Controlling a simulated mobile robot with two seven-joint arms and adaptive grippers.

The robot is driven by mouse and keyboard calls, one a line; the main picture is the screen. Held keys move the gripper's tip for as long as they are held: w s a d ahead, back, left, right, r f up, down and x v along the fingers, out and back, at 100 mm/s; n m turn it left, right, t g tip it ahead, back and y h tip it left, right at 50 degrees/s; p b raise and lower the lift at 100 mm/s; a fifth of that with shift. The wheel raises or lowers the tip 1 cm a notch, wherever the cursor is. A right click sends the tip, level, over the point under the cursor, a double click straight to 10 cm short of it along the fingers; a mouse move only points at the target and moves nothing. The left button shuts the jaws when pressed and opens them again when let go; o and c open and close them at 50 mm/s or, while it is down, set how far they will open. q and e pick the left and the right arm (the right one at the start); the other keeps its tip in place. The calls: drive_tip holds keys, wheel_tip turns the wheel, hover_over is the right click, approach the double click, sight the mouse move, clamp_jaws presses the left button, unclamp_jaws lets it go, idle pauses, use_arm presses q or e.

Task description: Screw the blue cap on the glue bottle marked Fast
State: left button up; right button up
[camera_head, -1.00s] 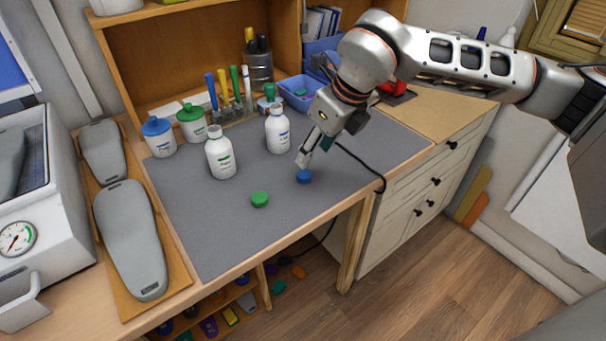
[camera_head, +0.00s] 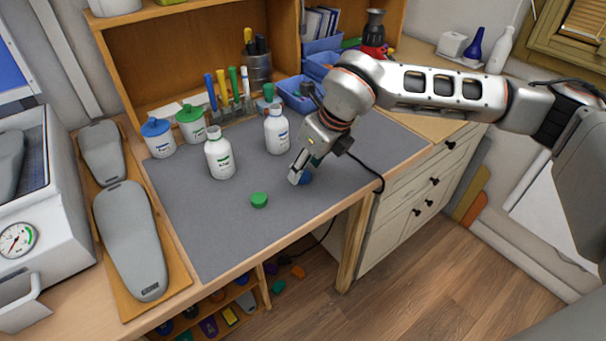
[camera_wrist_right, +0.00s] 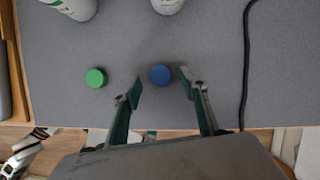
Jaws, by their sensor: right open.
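The blue cap (camera_head: 307,180) lies on the grey mat near its front right, partly hidden by my right gripper (camera_head: 299,176). In the right wrist view the blue cap (camera_wrist_right: 160,75) is between the two open fingers of my right gripper (camera_wrist_right: 161,80), with a gap on each side. Two white open-necked bottles stand upright on the mat: one with a blue-marked label (camera_head: 277,134), one with a green-marked label (camera_head: 220,158). The label words are too small to read. My left gripper is not in view.
A green cap (camera_head: 259,200) lies left of the blue cap. Blue-lidded (camera_head: 158,140) and green-lidded (camera_head: 191,126) jars stand at the back left. A black cable (camera_head: 366,168) runs along the mat's right side. The mat's front left is clear.

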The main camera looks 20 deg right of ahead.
sight(305, 175)
drive_tip(key=shift+x, duration=1.05)
drive_tip(key=c, duration=0.7)
drive_tip(key=shift+c, duration=0.3)
drive_tip(key=shift+r, duration=0.1)
wheel_tip(305, 175, up, 20)
